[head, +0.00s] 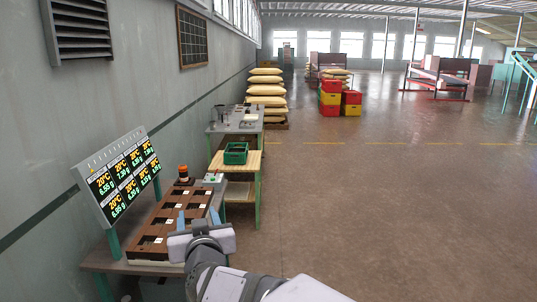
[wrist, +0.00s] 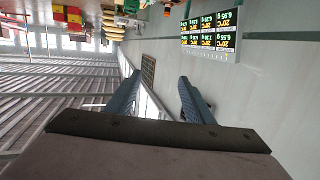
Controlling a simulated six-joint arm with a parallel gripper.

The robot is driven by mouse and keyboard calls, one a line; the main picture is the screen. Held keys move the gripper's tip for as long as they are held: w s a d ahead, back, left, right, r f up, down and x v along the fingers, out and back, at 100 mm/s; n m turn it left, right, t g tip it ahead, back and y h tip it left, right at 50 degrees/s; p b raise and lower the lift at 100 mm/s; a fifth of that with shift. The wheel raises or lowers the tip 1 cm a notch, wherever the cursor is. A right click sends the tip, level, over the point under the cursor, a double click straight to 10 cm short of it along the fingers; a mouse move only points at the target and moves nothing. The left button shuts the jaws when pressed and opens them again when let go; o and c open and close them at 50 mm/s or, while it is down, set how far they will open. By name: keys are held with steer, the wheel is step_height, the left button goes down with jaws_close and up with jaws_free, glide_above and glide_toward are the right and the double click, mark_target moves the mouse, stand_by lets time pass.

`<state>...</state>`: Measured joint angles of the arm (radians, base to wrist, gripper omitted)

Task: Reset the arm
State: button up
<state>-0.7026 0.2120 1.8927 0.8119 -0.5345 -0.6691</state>
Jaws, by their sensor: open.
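My arm reaches up from the bottom of the head view. My gripper (head: 193,217) is over the near right part of a brown wooden tray with square compartments (head: 148,255) on a bench. In the wrist view my gripper (wrist: 157,88) shows two dark blue fingers, well apart, with nothing between them. The wrist view is upside down and looks out at the wall and ceiling. The gripper hides part of the tray, and I cannot tell its exact height above it.
A display board (head: 122,178) with green and yellow readings stands left of the tray. A green crate (head: 236,153) sits on a wooden table behind. Stacked sacks (head: 266,90) and red and yellow crates (head: 331,98) stand farther back. The floor (head: 390,210) to the right is clear.

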steer(key=s+d+f+g+h, duration=0.1)
steer(key=s+d+f+g, duration=0.35)
steer(key=d+f, duration=0.5)
steer(key=s+d+f+g+h, duration=0.1)
steer(key=s+d+f+g, duration=0.4)
steer(key=d+f, duration=0.5)
steer(key=s+d+f+m+g+h, duration=0.1)
steer(key=s+d+f+g, duration=0.1)
steer(key=s, duration=0.5)
steer(key=s+d+f+m+g+h+b, duration=0.1)
steer(key=s+d+f+g, duration=0.1)
steer(key=s+d+f, duration=0.2)
steer(key=s+d+f+m+g+h, duration=0.1)
steer(key=s+d+f, duration=0.3)
steer(key=s, duration=0.5)
steer(key=d+g, duration=0.1)
steer(key=d, duration=0.1)
steer(key=shift+s+d+m, duration=0.3)
steer(key=shift+s, duration=0.1)
steer(key=shift+f, duration=0.1)
